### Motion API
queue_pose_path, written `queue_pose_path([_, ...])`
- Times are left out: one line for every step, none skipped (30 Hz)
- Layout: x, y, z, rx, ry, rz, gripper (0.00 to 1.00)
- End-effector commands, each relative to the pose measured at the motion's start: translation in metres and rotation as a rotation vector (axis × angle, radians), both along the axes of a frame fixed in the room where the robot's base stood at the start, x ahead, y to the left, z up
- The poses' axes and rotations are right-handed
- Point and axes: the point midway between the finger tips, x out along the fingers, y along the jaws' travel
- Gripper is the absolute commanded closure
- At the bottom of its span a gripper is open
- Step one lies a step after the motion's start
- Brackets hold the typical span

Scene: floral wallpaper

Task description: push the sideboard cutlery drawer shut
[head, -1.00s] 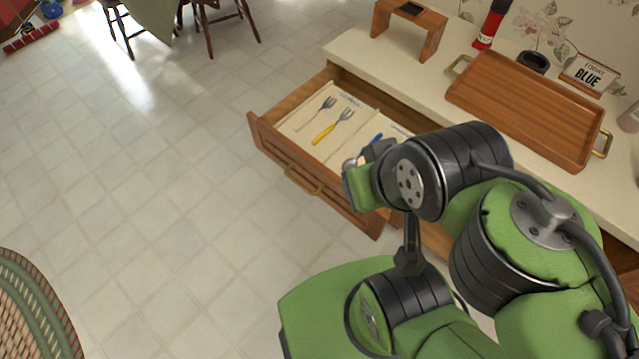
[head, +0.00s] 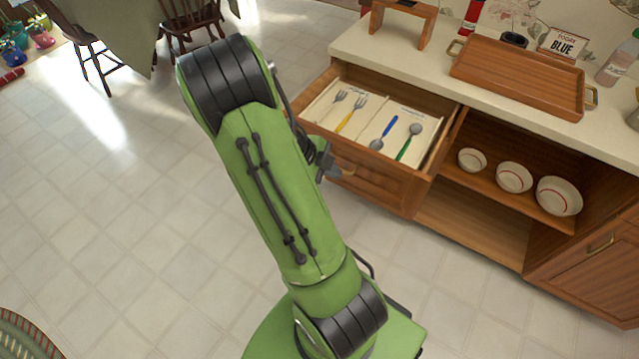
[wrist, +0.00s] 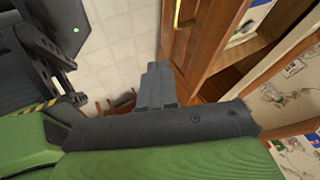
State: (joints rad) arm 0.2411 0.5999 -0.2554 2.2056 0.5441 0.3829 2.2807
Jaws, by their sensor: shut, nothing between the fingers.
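The cutlery drawer (head: 385,188) of the sideboard stands open in the head view. It holds forks with a yellow handle (head: 351,114) among them, and spoons with blue (head: 384,132) and green (head: 409,142) handles. My gripper (head: 330,167) is mostly hidden behind my arm, in front of the drawer front by its brass handle (head: 347,172). In the wrist view my gripper (wrist: 156,80) is shut and empty, with the drawer front (wrist: 198,40) and handle (wrist: 178,12) beyond it to the right. I cannot tell whether the fingers touch the drawer.
The sideboard top (head: 440,75) carries a wooden tray (head: 520,78), a small wooden stand (head: 400,12) and a sign (head: 562,42). Several bowls (head: 514,177) sit on the open shelf right of the drawer.

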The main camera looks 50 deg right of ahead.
Motion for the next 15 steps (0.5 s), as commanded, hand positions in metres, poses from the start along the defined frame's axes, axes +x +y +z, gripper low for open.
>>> queue_pose_path([-0.002,-0.003,-0.003,-0.003,0.0,-0.006,1.0])
queue_pose_path([-0.004,-0.005,-0.006,-0.002,0.0,-0.006,1.0])
queue_pose_path([-0.006,-0.007,-0.011,0.0,0.001,-0.007,1.0])
queue_pose_path([-0.008,-0.01,-0.016,0.001,0.002,-0.005,1.0])
queue_pose_path([-0.011,-0.013,-0.021,0.001,0.003,-0.007,1.0])
queue_pose_path([-0.013,-0.017,-0.029,0.001,0.002,-0.006,1.0])
queue_pose_path([-0.016,-0.02,-0.034,0.002,0.004,-0.006,1.0])
queue_pose_path([-0.018,-0.024,-0.04,0.003,0.001,-0.006,1.0])
queue_pose_path([-0.021,-0.028,-0.047,0.003,0.003,-0.005,1.0])
queue_pose_path([-0.023,-0.032,-0.052,0.003,0.003,-0.005,1.0])
queue_pose_path([-0.025,-0.035,-0.057,0.002,0.002,-0.004,1.0])
queue_pose_path([-0.028,-0.039,-0.064,0.004,0.003,-0.005,1.0])
queue_pose_path([-0.03,-0.043,-0.07,0.004,0.002,-0.003,1.0])
queue_pose_path([-0.032,-0.046,-0.075,0.005,0.003,-0.004,1.0])
queue_pose_path([-0.035,-0.05,-0.082,0.004,0.002,-0.004,1.0])
